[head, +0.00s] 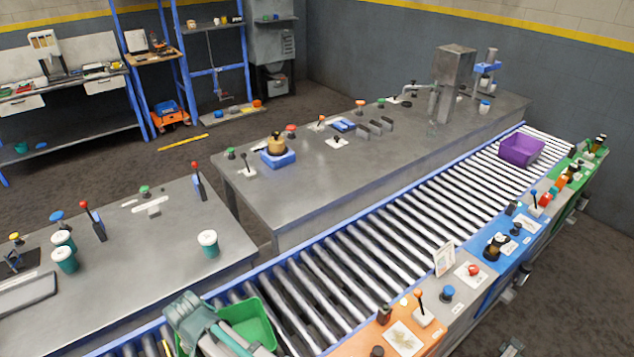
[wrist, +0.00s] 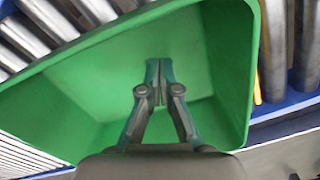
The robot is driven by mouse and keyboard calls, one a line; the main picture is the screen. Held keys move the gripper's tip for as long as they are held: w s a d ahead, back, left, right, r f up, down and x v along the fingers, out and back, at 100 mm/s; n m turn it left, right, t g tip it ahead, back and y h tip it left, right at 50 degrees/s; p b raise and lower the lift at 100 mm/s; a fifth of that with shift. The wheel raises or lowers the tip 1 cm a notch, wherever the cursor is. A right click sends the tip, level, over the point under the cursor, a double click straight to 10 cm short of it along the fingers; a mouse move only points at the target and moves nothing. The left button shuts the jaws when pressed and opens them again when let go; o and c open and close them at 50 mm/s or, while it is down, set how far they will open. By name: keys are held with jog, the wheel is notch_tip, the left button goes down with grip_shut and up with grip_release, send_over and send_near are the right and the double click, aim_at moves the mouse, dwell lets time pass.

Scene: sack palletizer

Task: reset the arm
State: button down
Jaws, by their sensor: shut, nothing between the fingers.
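My gripper (wrist: 158,84) is shut with its fingertips together and nothing between them. In the wrist view it points into the green bin (wrist: 80,75), with the bin's floor and walls behind it. I cannot tell whether the fingertips touch the bin. In the head view my arm (head: 190,318) is at the bottom, in front of the green bin (head: 262,318), and hides part of it. My fingertips are not clearly seen there. The bin stands on the roller conveyor (head: 385,232) at its near end and looks empty.
A purple bin (head: 521,149) stands at the conveyor's far end. Grey workbenches (head: 330,180) with levers and buttons line its left side. A control panel (head: 495,262) runs along the right.

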jog(key=shift+w+d, duration=1.55)
jog(key=shift+d, duration=0.2)
jog(key=shift+d, duration=0.1)
